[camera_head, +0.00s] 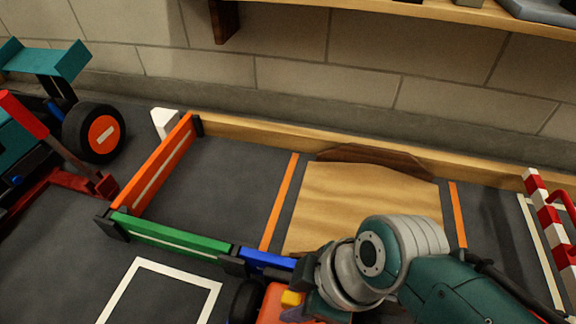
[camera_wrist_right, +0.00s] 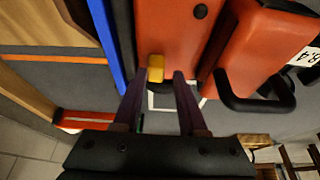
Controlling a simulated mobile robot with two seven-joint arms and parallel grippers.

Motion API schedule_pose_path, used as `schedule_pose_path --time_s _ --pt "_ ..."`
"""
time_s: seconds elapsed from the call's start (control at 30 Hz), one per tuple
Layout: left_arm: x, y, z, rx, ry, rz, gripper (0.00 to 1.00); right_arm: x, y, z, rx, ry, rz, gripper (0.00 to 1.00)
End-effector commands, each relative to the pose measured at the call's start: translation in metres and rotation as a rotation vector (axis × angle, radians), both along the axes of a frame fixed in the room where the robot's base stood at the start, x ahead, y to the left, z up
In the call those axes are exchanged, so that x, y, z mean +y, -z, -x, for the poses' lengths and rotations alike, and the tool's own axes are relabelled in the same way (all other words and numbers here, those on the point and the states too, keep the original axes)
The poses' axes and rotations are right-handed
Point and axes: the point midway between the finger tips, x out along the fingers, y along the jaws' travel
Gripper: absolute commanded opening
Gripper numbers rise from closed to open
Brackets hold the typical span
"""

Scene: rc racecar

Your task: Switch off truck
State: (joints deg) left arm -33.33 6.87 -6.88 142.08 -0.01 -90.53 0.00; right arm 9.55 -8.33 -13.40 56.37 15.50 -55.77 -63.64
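The orange truck (camera_head: 271,303) shows only in part at the bottom of the head view, with a black wheel beside it. A small yellow block (camera_head: 292,298), perhaps its switch, sits on the orange body. In the right wrist view the orange body (camera_wrist_right: 172,30) fills the upper middle, and the yellow block (camera_wrist_right: 155,68) is near the left fingertip. My right gripper (camera_wrist_right: 164,76) is open, with a gap between its two purple fingers and nothing clearly held. Whether a finger touches the block I cannot tell. My right wrist hides much of the truck in the head view. My left gripper is not seen.
A teal buggy (camera_head: 20,140) with a rear wing stands at left beside a red jack-like frame (camera_head: 60,183). Orange (camera_head: 165,165) and green (camera_head: 170,237) barriers border the grey track. A wooden ramp (camera_head: 350,205) lies behind my right arm. A red-white barrier (camera_head: 548,215) stands right.

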Motion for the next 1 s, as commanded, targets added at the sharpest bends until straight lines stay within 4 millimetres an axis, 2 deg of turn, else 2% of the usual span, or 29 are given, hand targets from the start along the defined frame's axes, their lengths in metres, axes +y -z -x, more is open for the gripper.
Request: schedule_pose_path --time_s 0.03,0.2,0.43,0.6,1.0 --pt "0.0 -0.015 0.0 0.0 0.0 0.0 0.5 -0.003 -0.014 0.001 0.0 -0.001 0.002 0.4" --pt "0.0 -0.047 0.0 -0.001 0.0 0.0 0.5 -0.014 -0.044 0.004 0.001 0.0 0.003 0.4" --pt "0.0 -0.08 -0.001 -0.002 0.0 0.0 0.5 -0.028 -0.075 0.008 -0.001 0.0 0.003 0.4" --pt "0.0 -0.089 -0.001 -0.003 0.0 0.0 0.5 -0.033 -0.084 0.01 -0.001 0.0 0.003 0.4" --pt "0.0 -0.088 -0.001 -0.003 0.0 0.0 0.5 -0.033 -0.083 0.01 -0.002 0.0 0.002 0.4"
